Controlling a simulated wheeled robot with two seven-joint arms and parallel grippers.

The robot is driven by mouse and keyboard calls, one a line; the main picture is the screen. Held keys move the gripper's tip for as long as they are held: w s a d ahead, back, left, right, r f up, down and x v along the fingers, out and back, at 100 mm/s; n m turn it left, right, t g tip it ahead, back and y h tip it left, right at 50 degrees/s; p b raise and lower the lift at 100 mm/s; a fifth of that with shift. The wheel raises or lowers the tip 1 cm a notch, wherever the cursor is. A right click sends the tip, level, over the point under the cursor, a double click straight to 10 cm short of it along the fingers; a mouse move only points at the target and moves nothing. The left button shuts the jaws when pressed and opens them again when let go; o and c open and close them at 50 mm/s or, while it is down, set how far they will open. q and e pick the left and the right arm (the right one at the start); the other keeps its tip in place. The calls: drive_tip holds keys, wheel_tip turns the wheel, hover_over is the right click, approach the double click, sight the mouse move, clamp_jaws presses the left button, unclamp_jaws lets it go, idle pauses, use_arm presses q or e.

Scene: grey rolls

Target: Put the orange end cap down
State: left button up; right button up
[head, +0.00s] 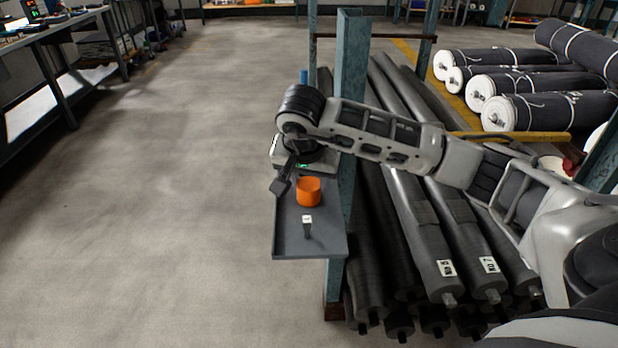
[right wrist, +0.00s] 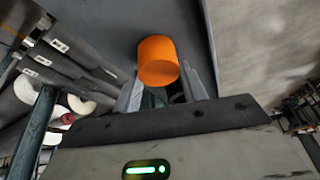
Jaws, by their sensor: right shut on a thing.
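The orange end cap (head: 308,191) is a short cylinder over the grey tray (head: 330,246) fixed beside the blue-green post. My right gripper (head: 297,181) reaches in from the right and points down, shut on the cap. In the right wrist view the cap (right wrist: 158,62) shows at the tips of my right gripper's fingers (right wrist: 163,88), with a grey surface behind it. I cannot tell whether the cap's underside touches the tray. My left gripper is not in view.
A small dark object with a white top (head: 307,223) stands on the tray, just in front of the cap. A blue-green post (head: 350,70) rises at the tray's right side. Long grey rolls (head: 415,220) lie right of it. The floor left of the tray is clear.

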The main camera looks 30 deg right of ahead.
drive_tip(key=o, duration=1)
use_arm(q)
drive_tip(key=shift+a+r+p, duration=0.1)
drive_tip(key=shift+p, duration=0.35)
use_arm(e)
drive_tip(key=v, duration=1.2)
